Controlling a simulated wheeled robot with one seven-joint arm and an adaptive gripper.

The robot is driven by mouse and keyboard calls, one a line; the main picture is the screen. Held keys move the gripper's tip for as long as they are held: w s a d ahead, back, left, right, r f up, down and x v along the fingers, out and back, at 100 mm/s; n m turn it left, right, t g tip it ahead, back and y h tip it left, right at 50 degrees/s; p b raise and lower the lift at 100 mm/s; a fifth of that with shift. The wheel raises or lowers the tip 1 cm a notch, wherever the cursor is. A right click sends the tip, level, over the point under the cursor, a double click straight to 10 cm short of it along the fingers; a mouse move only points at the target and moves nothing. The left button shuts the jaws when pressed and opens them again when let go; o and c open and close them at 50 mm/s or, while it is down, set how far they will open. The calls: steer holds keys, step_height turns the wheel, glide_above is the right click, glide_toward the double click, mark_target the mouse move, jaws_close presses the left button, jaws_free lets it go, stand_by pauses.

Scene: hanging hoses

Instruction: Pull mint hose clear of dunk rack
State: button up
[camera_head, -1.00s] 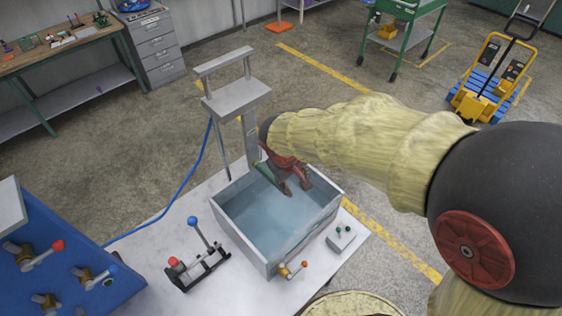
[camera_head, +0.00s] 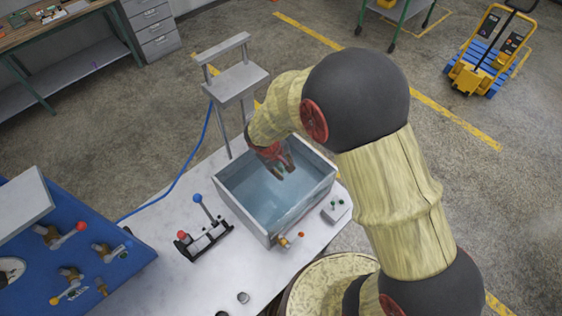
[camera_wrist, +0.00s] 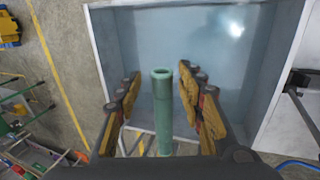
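The mint hose (camera_wrist: 163,115) shows in the wrist view as a green tube with a round rimmed end, between my gripper's two fingers. A gap shows on each side of it, so the fingers are apart and not closed on it. My gripper (camera_head: 284,170) is over the water tank in the head view, in front of the rack; its fingers also show in the wrist view (camera_wrist: 160,84). In the head view the hose is mostly hidden by my gripper. The grey dunk rack (camera_head: 238,84) rises behind the tank, with its upper bars and flat plate visible.
The water-filled tank (camera_head: 225,197) stands on a white bench (camera_head: 190,275). A lever fixture (camera_head: 205,240) sits left of it and a small button box (camera_head: 336,209) right. A blue panel (camera_head: 110,280) with valves is at lower left. A blue line runs to the rack.

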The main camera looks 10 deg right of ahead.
steer(key=shift+w+d+f, duration=0.1)
steer(key=shift+d+f, duration=0.05)
steer(key=shift+f, duration=0.4)
steer(key=c, duration=0.3)
jaws_close()
